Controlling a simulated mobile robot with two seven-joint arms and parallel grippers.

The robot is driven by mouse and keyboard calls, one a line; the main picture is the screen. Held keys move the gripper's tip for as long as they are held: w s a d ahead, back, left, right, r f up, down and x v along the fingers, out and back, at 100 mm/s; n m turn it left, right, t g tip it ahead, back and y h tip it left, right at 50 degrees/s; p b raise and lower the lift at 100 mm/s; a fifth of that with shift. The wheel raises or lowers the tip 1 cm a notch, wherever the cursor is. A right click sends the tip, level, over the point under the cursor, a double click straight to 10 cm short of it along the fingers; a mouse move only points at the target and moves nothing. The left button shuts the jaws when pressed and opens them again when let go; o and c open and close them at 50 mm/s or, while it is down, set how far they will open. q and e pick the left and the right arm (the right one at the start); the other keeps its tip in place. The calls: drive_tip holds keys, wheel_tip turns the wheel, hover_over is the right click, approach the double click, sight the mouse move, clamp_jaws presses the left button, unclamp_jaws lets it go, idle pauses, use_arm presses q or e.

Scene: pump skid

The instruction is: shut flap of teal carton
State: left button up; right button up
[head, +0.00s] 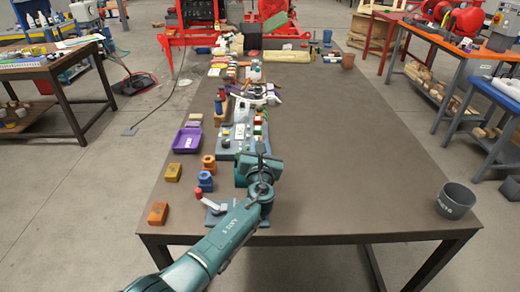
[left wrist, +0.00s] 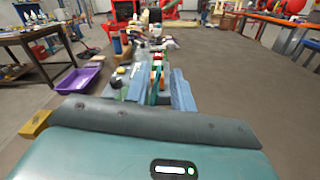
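My left gripper (head: 259,146) reaches forward low over the near middle of the table, beside the row of small items. Its teal body and dark grey bar fill the bottom of the left wrist view, with narrow parts (left wrist: 154,88) pointing ahead. The opening between its fingers is too small to make out. I cannot pick out the teal carton or its flap with certainty. My right gripper is not in view.
A purple tray (head: 187,140) lies left of my gripper; it also shows in the left wrist view (left wrist: 80,80). Yellow (head: 173,172) and orange (head: 158,213) blocks lie along the left edge. A grey bowl (head: 456,201) stands at the near right corner. The table's right half is mostly clear.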

use_arm(q)
drive_tip(key=shift+w+f+b, duration=0.15)
drive_tip(key=shift+w+b, duration=0.55)
drive_tip(key=shift+w, duration=0.35)
drive_tip(key=shift+w+r, duration=0.2)
drive_tip(key=shift+w, duration=0.25)
drive_tip(key=shift+c, duration=0.4)
clamp_jaws()
